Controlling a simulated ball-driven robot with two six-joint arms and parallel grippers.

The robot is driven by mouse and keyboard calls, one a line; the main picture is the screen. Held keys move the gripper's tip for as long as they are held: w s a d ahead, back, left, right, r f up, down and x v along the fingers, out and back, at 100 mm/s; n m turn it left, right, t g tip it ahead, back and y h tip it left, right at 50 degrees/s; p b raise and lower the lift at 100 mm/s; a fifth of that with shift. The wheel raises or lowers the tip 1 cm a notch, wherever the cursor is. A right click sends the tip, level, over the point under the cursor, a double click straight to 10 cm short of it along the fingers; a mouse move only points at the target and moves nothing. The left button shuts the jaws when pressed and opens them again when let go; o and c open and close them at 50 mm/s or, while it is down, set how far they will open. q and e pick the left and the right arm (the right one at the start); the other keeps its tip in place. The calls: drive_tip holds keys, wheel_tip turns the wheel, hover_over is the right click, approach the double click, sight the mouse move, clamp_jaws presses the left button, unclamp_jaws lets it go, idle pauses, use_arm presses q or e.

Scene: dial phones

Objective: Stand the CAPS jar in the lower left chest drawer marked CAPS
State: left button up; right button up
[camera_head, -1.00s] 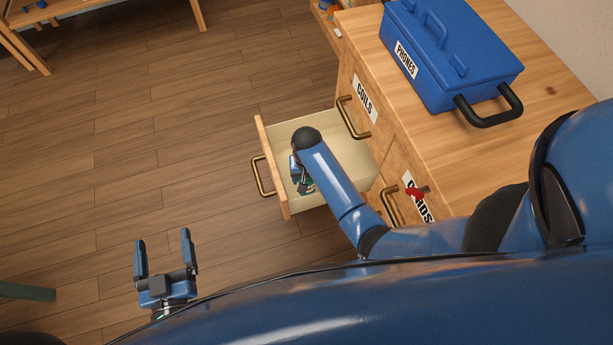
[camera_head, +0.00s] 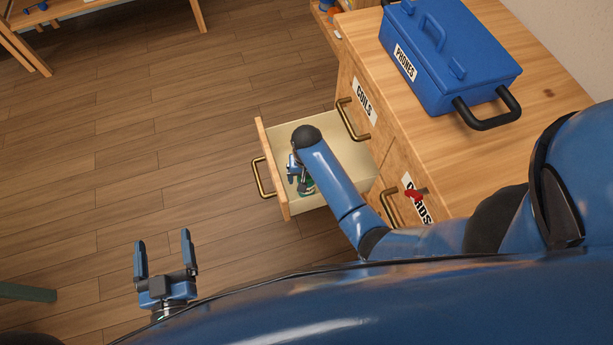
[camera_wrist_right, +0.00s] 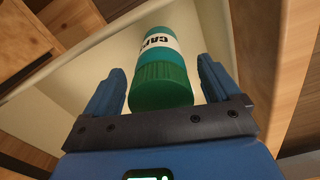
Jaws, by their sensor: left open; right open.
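The CAPS jar (camera_wrist_right: 160,72) shows in the right wrist view. It is teal with a green ribbed lid and a white label partly reading CAPS. Its lid is nearest my gripper and its body points away into the drawer. My right gripper (camera_head: 299,178) is open inside the pulled-out drawer (camera_head: 345,128). In the right wrist view its fingers (camera_wrist_right: 160,88) are on either side of the lid, with gaps showing. In the head view my arm hides most of the jar, and the drawer's front marking is out of sight. My left gripper (camera_head: 165,255) is open and empty over the floor.
The wooden chest (camera_head: 440,150) has a COILS label (camera_head: 364,100) and a partly hidden label with a red thing (camera_head: 413,195) by it. A blue PHONES box (camera_head: 450,60) stands on top. The floor (camera_head: 150,140) left of the drawer is clear.

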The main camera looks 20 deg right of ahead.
wheel_tip(320, 180, up, 11)
drive_tip(key=p, duration=0.3)
drive_tip(key=shift+f, duration=0.2)
